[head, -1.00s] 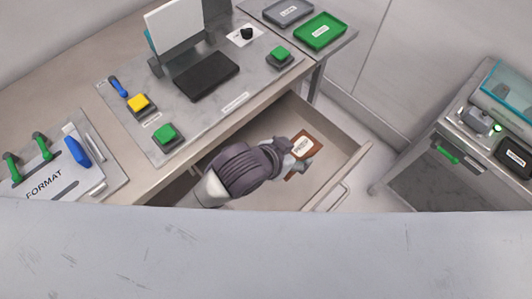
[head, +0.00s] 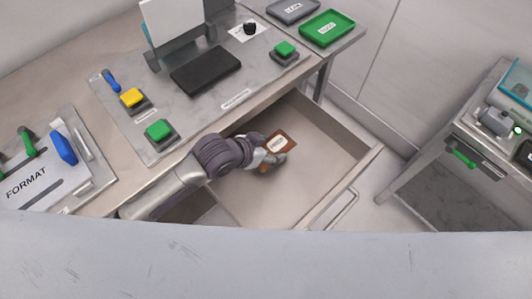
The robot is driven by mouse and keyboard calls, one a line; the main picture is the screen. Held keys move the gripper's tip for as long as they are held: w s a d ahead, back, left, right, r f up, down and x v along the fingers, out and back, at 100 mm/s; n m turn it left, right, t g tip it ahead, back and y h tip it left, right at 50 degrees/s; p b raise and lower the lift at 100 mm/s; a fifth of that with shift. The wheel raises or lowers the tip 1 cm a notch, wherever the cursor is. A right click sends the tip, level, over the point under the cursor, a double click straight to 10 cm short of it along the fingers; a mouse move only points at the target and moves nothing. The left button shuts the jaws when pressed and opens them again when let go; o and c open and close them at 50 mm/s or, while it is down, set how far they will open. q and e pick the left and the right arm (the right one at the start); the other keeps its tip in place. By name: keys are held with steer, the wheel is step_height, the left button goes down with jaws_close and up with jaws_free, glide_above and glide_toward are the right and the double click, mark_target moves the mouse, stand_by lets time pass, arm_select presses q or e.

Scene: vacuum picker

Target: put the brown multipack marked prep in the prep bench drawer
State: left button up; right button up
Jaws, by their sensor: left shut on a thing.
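The brown multipack (head: 289,139) with a white label shows at the tip of my left gripper (head: 272,157), over the inside of the open prep bench drawer (head: 315,187). The label's writing is too small to read. My left gripper is shut on the multipack and hides part of its near side. I cannot tell whether the pack touches the drawer floor. The drawer is pulled out from under the bench, and its floor looks bare around the pack. My right gripper is not in view.
The prep bench (head: 255,88) carries a yellow button (head: 131,97), green buttons (head: 158,129) and a black pad (head: 206,70). A green tray (head: 327,28) stands on a side table at the back. Another bench (head: 437,150) is at the right, with floor between.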

arm_select(q)
steer(key=shift+w+a+f, duration=0.4)
steer(key=shift+w+f, duration=0.05)
steer(key=shift+w, duration=0.05)
steer(key=shift+f, duration=1.9)
steer(key=shift+f, duration=0.15)
steer(key=o, duration=1.3)
steer(key=shift+s, duration=0.1)
steer(key=shift+c, duration=0.2)
